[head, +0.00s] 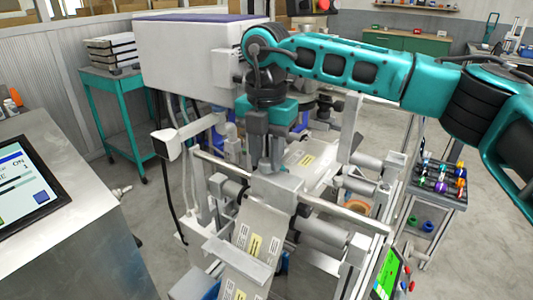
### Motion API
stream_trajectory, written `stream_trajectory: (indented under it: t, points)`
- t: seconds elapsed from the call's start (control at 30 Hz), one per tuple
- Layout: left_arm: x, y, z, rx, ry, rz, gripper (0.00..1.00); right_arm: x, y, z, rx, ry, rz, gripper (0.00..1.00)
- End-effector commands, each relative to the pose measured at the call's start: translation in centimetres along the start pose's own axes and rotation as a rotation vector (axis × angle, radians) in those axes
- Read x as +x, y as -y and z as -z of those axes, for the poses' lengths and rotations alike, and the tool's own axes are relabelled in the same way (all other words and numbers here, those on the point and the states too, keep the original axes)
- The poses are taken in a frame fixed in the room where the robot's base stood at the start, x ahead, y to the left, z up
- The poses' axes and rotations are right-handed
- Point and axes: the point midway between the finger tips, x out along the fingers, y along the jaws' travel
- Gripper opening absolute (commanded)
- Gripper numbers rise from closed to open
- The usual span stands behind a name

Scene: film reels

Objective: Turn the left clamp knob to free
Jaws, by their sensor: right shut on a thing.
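My right arm comes in from the right, and its gripper (266,163) points straight down over the middle of the film machine. Its fingers are shut on what appears to be the left clamp knob, at the top of a grey clamp block (275,190). The fingers hide the knob, so its turn angle cannot be read. The pale film web (255,240) with yellow labels runs under the block and down towards the front. My left gripper is not in view.
A grey cabinet (185,50) stands behind the machine. Grey rollers (320,232) and a rail (340,212) lie close around the gripper. A touchscreen (25,185) on a metal counter is at left, a green-lit panel (386,275) at front right, and a cart of coloured parts (438,183) at right.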

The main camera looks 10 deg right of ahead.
Motion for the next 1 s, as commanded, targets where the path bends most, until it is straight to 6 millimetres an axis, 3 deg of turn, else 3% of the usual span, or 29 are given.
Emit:
stream_trajectory:
  t: [0.5,1.0]
  points:
    - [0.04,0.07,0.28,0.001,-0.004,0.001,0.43,-0.13,-0.03,0.01,-0.379,0.000,-0.002,0.01]
    - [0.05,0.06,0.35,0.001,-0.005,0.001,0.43,-0.12,-0.04,0.02,-0.475,0.000,-0.002,0.01]
